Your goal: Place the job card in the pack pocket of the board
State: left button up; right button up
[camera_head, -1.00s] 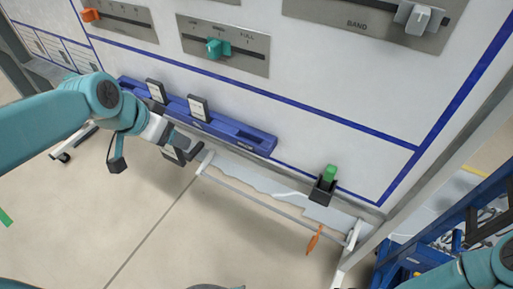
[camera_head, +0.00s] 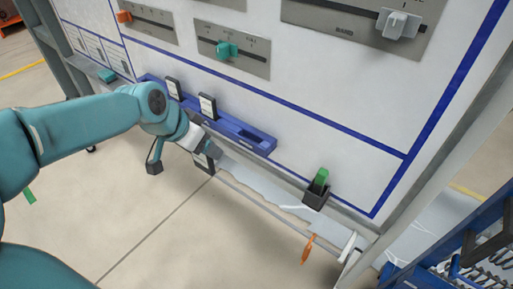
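My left gripper (camera_head: 207,150) is in front of and below the blue rail on the board. It appears shut on a small dark-framed card (camera_head: 203,163), which hangs at its fingers; the fingers partly hide it. Two similar cards with pale faces, a left one (camera_head: 173,88) and a right one (camera_head: 207,106), stand upright in the blue rail (camera_head: 255,141). The rail's right end holds no card. The white board (camera_head: 330,108) has several pale pockets (camera_head: 95,45) at its far left; I cannot tell which is the pack pocket. My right gripper is out of view.
Sliders with an orange (camera_head: 124,16), a teal (camera_head: 227,49) and a grey knob (camera_head: 397,23) sit on the board. A black holder (camera_head: 315,200) with a green piece is at lower right. An orange tag (camera_head: 307,249) hangs below. Blue rack stands at right; open floor in front.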

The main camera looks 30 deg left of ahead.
pick_arm(q)
jog(key=w+p, duration=0.1)
jog(key=w, duration=0.5)
jog(key=w+d+f+p, duration=0.1)
jog(key=w+p, duration=0.1)
jog(key=w, duration=0.4)
jog(key=w+p, duration=0.1)
jog(key=w, duration=0.5)
jog(key=shift+w+d+f+p, duration=0.1)
jog(key=shift+d+f+p, duration=0.15)
jog(key=shift+f+p, duration=0.1)
notch_tip(320, 180, down, 3)
jog(key=shift+r+p, duration=0.1)
jog(key=shift+p, duration=0.25)
jog(key=shift+f, duration=0.3)
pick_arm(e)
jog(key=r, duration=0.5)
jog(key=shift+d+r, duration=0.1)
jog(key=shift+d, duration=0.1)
